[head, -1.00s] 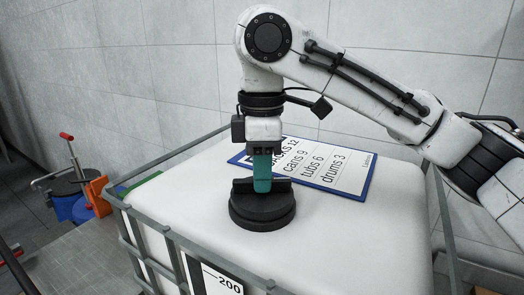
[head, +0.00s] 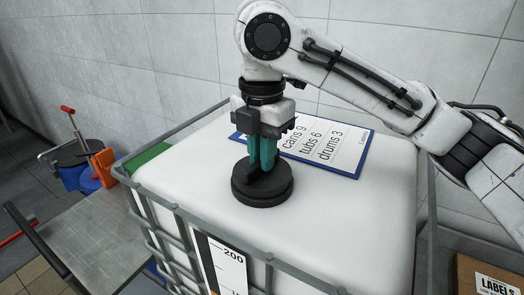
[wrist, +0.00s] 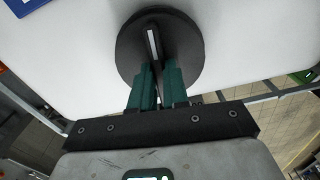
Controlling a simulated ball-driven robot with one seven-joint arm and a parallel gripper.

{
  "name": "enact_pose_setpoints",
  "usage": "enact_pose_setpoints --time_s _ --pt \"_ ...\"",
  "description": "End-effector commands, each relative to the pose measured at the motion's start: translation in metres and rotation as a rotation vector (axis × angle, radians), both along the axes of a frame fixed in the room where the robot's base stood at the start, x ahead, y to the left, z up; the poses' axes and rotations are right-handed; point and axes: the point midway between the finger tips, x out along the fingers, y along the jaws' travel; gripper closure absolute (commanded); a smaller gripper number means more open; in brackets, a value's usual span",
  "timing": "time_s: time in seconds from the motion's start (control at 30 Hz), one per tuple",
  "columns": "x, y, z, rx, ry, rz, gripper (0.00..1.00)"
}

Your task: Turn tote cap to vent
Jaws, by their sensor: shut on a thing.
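The tote cap (head: 262,192) is a round black disc with a raised grip bar, on top of the white tote (head: 350,215). In the wrist view the cap (wrist: 187,45) shows a white line along its bar, running nearly up and down the picture. My gripper (head: 262,166) points down over the cap, its teal fingers close together. In the wrist view my gripper (wrist: 158,75) is shut on the bar, with a finger on each side. The fingers hide the near part of the bar.
A blue-edged board (head: 345,160) with a printed list lies on the tote behind the cap. A grey cage rail (head: 180,213) edges the tote. A metal cart (head: 95,215) stands left, an orange item (head: 103,165) beyond it. A LABELS box (head: 487,275) is at lower right.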

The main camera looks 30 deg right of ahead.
Motion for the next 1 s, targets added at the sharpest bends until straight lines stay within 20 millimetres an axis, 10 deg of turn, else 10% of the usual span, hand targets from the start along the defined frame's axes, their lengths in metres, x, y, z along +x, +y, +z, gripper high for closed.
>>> enact_pose_setpoints --time_s 0.83,0.87,1.0 --pt "0.0006 -0.0003 0.0007 0.000 -0.002 0.136 1.00" --pt "0.0006 -0.0003 0.0008 0.000 -0.002 0.136 0.83" --pt "0.0004 -0.0002 0.0006 0.000 -0.002 0.135 0.70"
